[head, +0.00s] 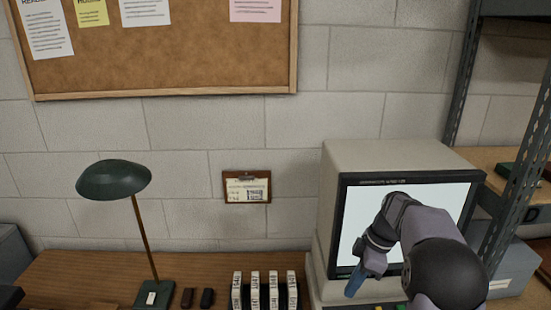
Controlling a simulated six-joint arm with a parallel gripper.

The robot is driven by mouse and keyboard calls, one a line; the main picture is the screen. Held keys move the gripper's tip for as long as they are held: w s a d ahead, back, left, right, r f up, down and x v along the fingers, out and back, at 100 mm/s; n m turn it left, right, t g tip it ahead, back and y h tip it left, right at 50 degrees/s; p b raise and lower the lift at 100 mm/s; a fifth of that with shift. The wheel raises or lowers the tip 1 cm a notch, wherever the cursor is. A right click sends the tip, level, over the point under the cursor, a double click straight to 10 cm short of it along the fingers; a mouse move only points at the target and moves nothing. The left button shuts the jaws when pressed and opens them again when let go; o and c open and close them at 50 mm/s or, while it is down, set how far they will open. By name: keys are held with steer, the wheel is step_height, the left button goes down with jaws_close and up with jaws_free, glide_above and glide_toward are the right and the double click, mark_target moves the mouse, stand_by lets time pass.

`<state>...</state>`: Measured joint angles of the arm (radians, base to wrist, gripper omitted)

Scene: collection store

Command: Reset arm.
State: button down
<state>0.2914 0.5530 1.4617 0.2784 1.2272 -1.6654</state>
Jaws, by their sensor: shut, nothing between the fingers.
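My gripper (356,281) shows at the lower right, at the end of my bent grey arm. It points down in front of the lit screen of a beige monitor (340,160). Its blue fingers are shut with nothing between them. My arm hides the middle and lower right of the screen. I cannot tell whether the gripper touches the monitor.
A wooden desk (75,272) holds a green lamp (113,180), small dark objects and several upright labelled cases (254,290). A metal shelf rack (515,190) stands at right.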

steer(key=s+f+m, duration=0.3)
steer(key=m, duration=0.2)
steer(key=s+d+f+m+h, duration=0.1)
steer(key=s+f+m, duration=0.2)
steer(key=m, duration=0.3)
steer(key=s+f+m+h, duration=0.1)
steer(key=s+f+m, duration=0.2)
steer(key=m, duration=0.2)
steer(key=shift+s+d+f+m+g, duration=0.25)
steer(key=shift+s+m+g, duration=0.05)
steer(key=shift+g, duration=0.1)
steer(key=s+a+g+h, duration=0.1)
steer(key=s+a, duration=0.1)
steer(key=s, duration=0.5)
steer(key=s+a, duration=0.3)
steer(key=s, duration=0.4)
steer(key=shift+w+a+r+n+t, duration=0.1)
steer(key=shift+a+r+n+t, duration=0.4)
steer(key=shift+a+r, duration=0.5)
steer(key=shift+w+a+r+n+t, duration=0.1)
steer(key=shift+a+r+n+t, duration=0.45)
steer(key=shift+r, duration=0.6)
